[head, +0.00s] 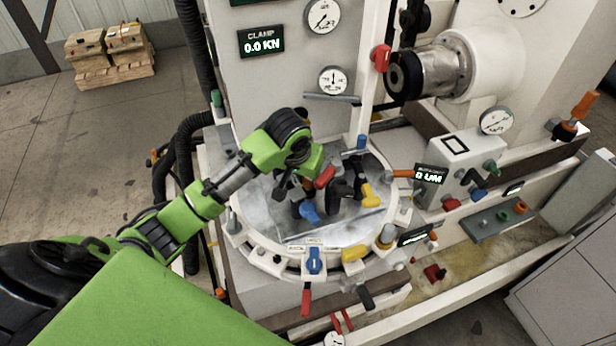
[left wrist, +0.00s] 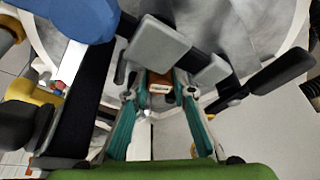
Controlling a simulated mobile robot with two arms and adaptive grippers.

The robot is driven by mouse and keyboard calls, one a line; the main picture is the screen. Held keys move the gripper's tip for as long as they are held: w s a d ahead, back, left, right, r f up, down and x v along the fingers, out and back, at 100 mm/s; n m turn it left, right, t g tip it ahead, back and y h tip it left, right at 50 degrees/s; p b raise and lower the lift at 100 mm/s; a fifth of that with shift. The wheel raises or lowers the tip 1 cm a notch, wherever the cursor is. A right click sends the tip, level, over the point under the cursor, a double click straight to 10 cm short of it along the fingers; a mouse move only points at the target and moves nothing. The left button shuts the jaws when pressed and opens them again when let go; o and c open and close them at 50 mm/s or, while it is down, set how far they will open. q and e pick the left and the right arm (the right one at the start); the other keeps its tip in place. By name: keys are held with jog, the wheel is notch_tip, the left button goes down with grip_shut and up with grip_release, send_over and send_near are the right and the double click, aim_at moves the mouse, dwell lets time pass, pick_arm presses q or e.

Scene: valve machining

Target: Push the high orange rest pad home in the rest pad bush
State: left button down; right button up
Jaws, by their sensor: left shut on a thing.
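My left gripper (head: 287,186) reaches down over the round table of the fixture in the head view, left of the coloured handles. In the left wrist view its teal fingers with grey pads (left wrist: 184,60) are closed on an orange-brown piece with a pale end (left wrist: 160,88), which looks like the high orange rest pad. My right gripper is not in view.
Red (head: 325,177), blue (head: 308,212) and yellow (head: 370,196) handles crowd the table (head: 342,231) beside the gripper. Dark levers (left wrist: 282,71) lie close by in the left wrist view. A spindle (head: 425,73) stands at the upper right. The table's front left is clearer.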

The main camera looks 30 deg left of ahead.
pick_arm(q)
jog(key=shift+f, duration=0.8)
jog(key=c, duration=1.6)
grip_release()
jog(key=shift+c, duration=0.2)
jog(key=v, duration=1.2)
